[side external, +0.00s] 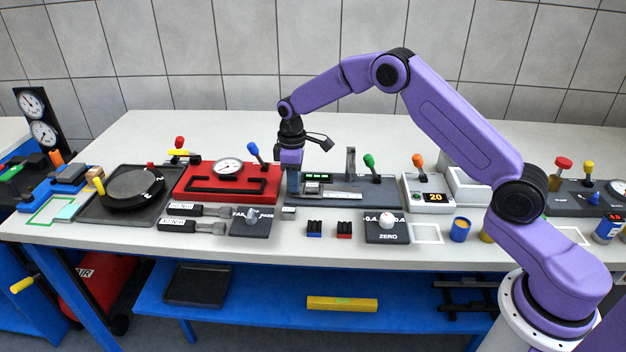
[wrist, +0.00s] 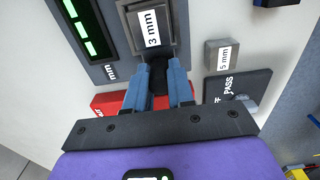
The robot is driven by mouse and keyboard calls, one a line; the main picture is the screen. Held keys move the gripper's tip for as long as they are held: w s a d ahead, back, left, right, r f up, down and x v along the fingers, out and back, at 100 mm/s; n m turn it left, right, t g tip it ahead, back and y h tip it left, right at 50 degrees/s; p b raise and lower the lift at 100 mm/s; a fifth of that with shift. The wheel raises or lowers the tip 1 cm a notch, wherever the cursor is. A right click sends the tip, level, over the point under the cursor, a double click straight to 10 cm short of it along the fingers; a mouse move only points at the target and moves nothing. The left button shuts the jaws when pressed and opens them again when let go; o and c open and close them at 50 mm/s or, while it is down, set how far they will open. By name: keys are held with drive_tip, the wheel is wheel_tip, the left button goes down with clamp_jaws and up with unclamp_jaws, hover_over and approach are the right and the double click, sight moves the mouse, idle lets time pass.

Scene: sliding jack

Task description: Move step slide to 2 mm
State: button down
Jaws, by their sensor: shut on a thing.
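The step slide (wrist: 147,30) is a grey metal piece with a "3 mm" label on its visible step. It sits in the dark grey base (wrist: 103,45) beside a green-lit display (wrist: 85,22). My gripper (wrist: 159,72) is shut on the slide's dark knob (wrist: 160,84), one blue finger on each side. In the side view my gripper (side external: 293,184) is low at the left end of the slide unit (side external: 375,190). The display's reading is too small to tell.
A small block marked "5 mm" (wrist: 222,53) and a dark PASS plate (wrist: 236,92) lie close by. A red gauge base (side external: 250,196) stands left of my gripper. A green-knobbed lever (side external: 369,161) and a box reading 20 (side external: 428,196) are to the right.

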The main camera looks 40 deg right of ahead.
drive_tip(key=shift+w+a+r, duration=0.1)
drive_tip(key=shift+w+a, duration=0.75)
drive_tip(key=c, duration=1)
unclamp_jaws()
wheel_tip(320, 180, up, 17)
drive_tip(key=shift+r, duration=0.2)
drive_tip(key=shift+r, duration=0.1)
